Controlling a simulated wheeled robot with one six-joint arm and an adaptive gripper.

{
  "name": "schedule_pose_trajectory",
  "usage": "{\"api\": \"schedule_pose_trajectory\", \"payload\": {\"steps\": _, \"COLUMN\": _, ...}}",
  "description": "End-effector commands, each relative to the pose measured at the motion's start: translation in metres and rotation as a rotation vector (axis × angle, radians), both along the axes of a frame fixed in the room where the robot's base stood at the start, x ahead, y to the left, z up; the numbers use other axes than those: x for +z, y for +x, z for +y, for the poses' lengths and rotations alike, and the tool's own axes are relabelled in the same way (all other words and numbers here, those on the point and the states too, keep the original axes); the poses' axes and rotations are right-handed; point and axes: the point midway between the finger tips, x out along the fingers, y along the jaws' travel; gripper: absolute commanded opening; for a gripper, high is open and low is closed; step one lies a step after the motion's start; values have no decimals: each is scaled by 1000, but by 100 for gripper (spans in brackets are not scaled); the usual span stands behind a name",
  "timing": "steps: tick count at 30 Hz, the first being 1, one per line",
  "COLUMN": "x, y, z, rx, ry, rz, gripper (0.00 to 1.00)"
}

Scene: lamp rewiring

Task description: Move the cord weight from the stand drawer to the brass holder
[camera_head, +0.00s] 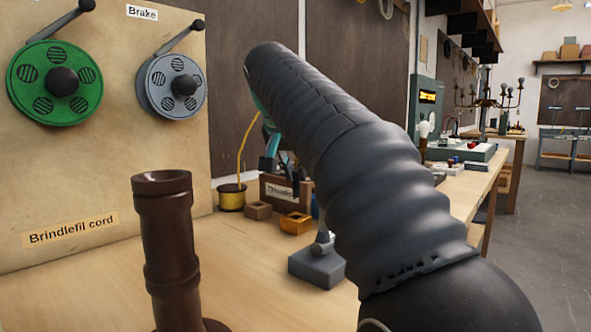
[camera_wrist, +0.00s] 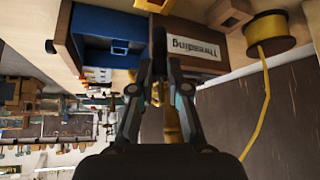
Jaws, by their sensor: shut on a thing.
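In the wrist view my gripper (camera_wrist: 160,65) is shut, and a narrow brass-coloured piece, apparently the cord weight (camera_wrist: 172,122), shows partly between its fingers. The fingers hide much of it. A wooden drawer with a blue inside (camera_wrist: 104,28) and a dark knob lies beyond the fingertips at upper left, probably the stand drawer. The brass holder (camera_head: 296,224) is a small orange-yellow block on the bench in the head view. Its edge also shows at the top of the wrist view (camera_wrist: 152,5). In the head view my arm hides most of the gripper.
A box labelled Threading (camera_head: 284,190), a brown block (camera_head: 257,210) and a yellow cord spool (camera_head: 231,198) stand near the brass holder. A dark turned post (camera_head: 168,250) rises at front left. A grey block (camera_head: 318,266) with a stem sits beside my arm.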

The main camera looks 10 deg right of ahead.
Motion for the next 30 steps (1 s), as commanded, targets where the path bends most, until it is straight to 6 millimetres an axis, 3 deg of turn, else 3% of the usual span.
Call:
{"api": "schedule_pose_trajectory", "payload": {"steps": 21, "x": -48, "y": 0, "z": 0, "rx": 0, "ry": 1, "rz": -1, "gripper": 0}}
{"api": "schedule_pose_trajectory", "payload": {"steps": 30, "x": -53, "y": 0, "z": 0, "rx": 0, "ry": 1, "rz": -2, "gripper": 0}}
